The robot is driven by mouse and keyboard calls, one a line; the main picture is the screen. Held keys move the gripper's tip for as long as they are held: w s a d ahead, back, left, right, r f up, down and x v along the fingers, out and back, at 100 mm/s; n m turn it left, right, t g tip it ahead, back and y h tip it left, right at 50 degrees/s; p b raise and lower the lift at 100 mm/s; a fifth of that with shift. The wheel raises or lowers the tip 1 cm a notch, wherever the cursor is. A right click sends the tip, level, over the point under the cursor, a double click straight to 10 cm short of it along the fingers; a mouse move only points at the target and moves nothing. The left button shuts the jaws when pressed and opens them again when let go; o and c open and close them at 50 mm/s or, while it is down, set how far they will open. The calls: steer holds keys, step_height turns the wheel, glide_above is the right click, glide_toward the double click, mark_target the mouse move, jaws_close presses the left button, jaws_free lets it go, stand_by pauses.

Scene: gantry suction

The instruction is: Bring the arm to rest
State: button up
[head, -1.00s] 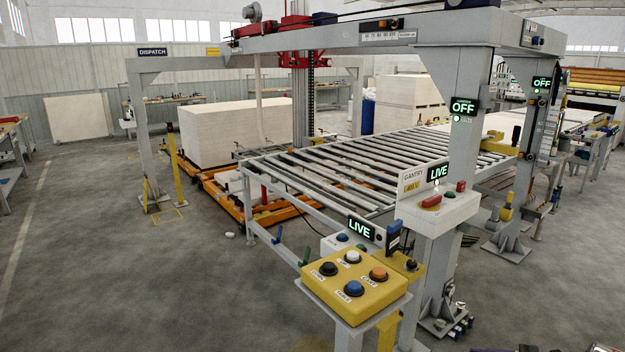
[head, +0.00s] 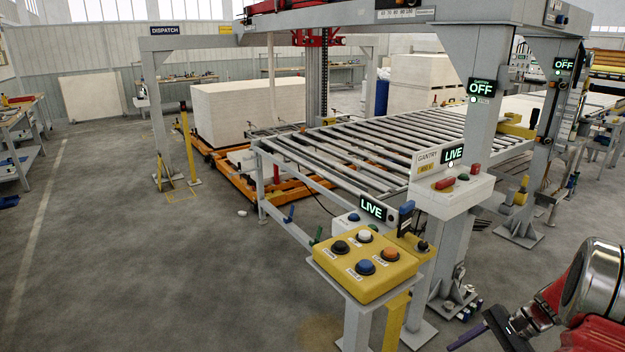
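My arm shows at the lower right, with red links and a round metal joint. My gripper (head: 487,333) is at its end, low in the picture and partly cut off by the bottom edge. Its dark fingers are near the floor area right of the control post, apart from the yellow button box (head: 340,282). I see nothing held, but the finger gap is not clear.
The yellow box carries several push buttons. A white gantry panel (head: 470,191) with a LIVE sign stands behind it. The roller conveyor (head: 350,150) and grey gantry posts fill the middle. Open floor (head: 130,270) lies to the left.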

steer(key=s+a+r+n+t+h, duration=0.1)
steer(key=s+a+r+n+h, duration=0.1)
steer(key=s+a+r+n, duration=0.3)
steer(key=s+a+r+n+t+h, duration=0.1)
steer(key=s+a+r+n+h, duration=0.2)
steer(key=a+r, duration=0.7)
steer(key=s+a+r+n+t+h, duration=0.2)
steer(key=s+a+r+n, duration=0.5)
steer(key=a, duration=0.3)
steer(key=shift+s+a+r+h, duration=0.3)
steer(key=shift+s+r, duration=0.25)
steer(key=shift+s, duration=0.25)
